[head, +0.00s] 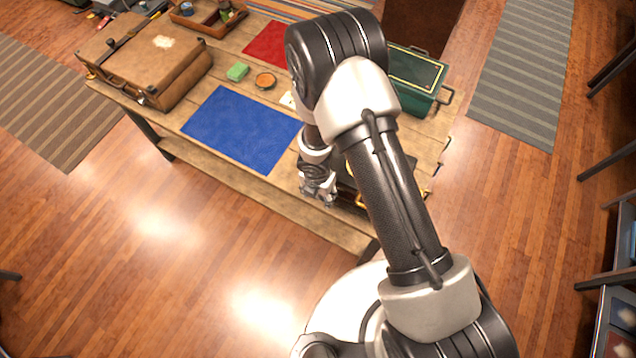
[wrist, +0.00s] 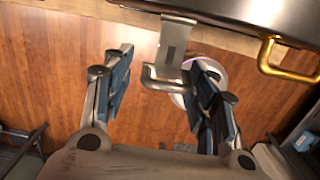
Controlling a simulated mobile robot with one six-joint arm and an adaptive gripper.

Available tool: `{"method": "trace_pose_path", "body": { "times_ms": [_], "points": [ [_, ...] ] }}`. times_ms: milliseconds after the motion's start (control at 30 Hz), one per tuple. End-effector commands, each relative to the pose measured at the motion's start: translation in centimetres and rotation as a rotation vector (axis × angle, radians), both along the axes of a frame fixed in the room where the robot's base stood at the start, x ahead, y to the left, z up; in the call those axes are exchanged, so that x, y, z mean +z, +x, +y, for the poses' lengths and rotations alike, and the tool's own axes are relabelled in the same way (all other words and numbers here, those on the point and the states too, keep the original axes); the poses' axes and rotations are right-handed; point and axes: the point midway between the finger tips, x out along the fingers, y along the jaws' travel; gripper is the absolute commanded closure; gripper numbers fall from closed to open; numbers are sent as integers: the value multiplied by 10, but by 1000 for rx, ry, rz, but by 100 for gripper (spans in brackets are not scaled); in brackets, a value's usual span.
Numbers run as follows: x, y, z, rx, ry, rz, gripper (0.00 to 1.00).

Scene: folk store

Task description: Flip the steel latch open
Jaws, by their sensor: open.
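The steel latch (wrist: 172,48) shows in the wrist view as a flat plate with a bent rod at its free end. It sticks out from the edge of a dark case (wrist: 255,14). My gripper (wrist: 160,66) is open, with one finger on each side of the latch. The right finger looks very close to the rod; I cannot tell whether it touches. In the head view my gripper (head: 318,188) is at the table's front edge, and my arm hides most of the case and the latch.
A brass handle (wrist: 285,60) sits on the case, right of the latch. The floor in front is clear.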

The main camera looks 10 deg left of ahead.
Motion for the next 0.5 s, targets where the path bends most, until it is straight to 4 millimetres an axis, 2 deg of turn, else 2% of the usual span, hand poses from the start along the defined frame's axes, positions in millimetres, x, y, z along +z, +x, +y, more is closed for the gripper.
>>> {"method": "trace_pose_path", "body": {
  "times_ms": [500],
  "points": [
    [65, -5, 2, -1, 0, -2, 46]
  ]
}}
